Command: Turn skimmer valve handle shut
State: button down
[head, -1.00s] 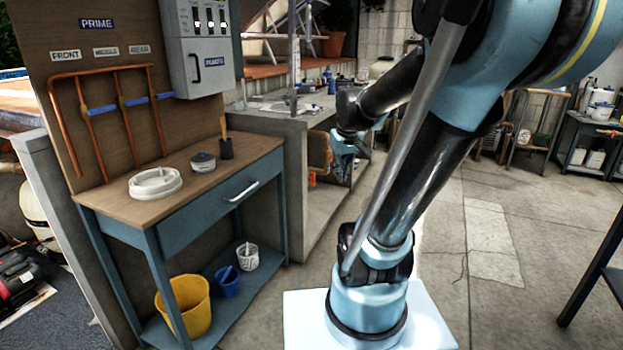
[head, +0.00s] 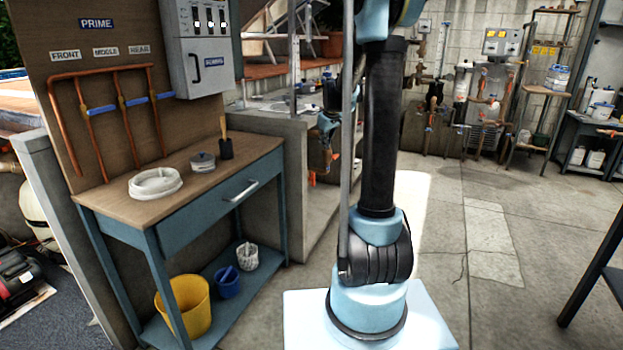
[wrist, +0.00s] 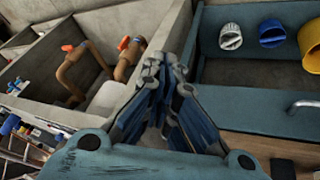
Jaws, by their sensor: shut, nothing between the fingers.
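Two brown pipes with orange-red valve handles stand in the concrete pit, left of my gripper in the wrist view: one left handle (wrist: 68,48) and one right handle (wrist: 124,43). No label is readable there, so I cannot tell which is the skimmer valve. In the head view small orange parts (head: 335,157) show at the pit, partly hidden. My gripper (wrist: 168,68) is shut and empty, its fingertips apart from both handles. In the head view my gripper (head: 327,127) is small, beside the concrete counter and left of my upright arm.
A blue bench (head: 200,215) with a white hose coil (head: 155,183) stands left; a yellow bucket (head: 183,305) is on its lower shelf. A concrete counter (head: 280,122) is behind. Several pipes (head: 435,105) stand at the back wall. Open floor lies at right.

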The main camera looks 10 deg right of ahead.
jog(key=w+f+n+t, duration=0.1)
jog(key=w+f, duration=0.3)
jog(key=w, duration=0.4)
jog(key=w+f+n, duration=0.1)
jog(key=w+f, duration=0.2)
jog(key=w, duration=0.4)
jog(key=n+t, duration=0.1)
jog(key=n, duration=0.1)
send_near(310, 179)
jog(key=x, duration=0.4)
jog(key=shift+w+d+f, duration=0.1)
jog(key=shift+w+f, duration=0.1)
jog(key=shift+w, duration=0.1)
